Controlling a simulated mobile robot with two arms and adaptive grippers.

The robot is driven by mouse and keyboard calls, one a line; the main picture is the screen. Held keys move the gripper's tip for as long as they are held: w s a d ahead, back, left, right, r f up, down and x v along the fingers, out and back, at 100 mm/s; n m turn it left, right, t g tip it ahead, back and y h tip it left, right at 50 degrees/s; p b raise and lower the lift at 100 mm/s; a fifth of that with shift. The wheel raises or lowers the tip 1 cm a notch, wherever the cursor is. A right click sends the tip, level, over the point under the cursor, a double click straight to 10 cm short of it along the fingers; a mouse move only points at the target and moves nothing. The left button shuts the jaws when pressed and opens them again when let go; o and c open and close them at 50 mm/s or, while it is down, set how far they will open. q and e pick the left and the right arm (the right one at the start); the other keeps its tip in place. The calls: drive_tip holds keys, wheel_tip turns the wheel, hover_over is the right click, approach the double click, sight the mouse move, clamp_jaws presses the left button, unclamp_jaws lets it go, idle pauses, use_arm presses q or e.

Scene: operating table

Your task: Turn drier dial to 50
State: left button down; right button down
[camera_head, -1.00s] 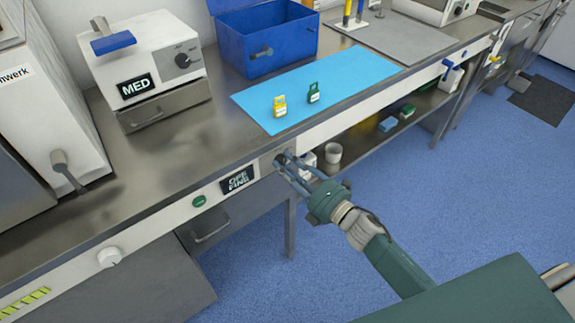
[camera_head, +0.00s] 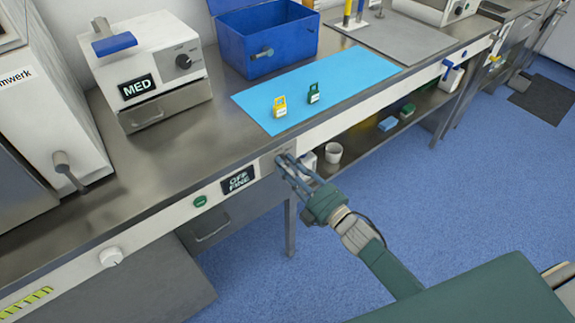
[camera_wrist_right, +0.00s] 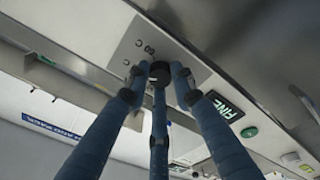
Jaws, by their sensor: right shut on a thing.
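The drier dial is a small dark round knob (camera_wrist_right: 160,72) on a grey plate (camera_wrist_right: 146,52) in the bench's front panel. In the right wrist view, markings show on the plate beside it, too small to read surely. My right gripper (camera_wrist_right: 160,88) is shut on the dial, its blue fingers around it. In the head view my right gripper (camera_head: 288,163) reaches the front panel and mostly hides the dial. My left gripper is not in view.
Left of the display are a green button (camera_head: 200,201) and a white knob (camera_head: 111,257). On the bench stand a device marked MED (camera_head: 150,65), a blue box (camera_head: 268,40) and a blue mat (camera_head: 350,75) with two small padlocks. Floor in front is clear.

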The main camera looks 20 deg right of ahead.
drive_tip(key=shift+s+a+f, duration=0.1)
drive_tip(key=shift+f, duration=0.1)
idle(0.3)
drive_tip(key=c, duration=1.7)
unclamp_jaws()
drive_tip(key=shift+o, duration=1.2)
drive_tip(key=shift+r, duration=0.15)
drive_tip(key=v, duration=1.2)
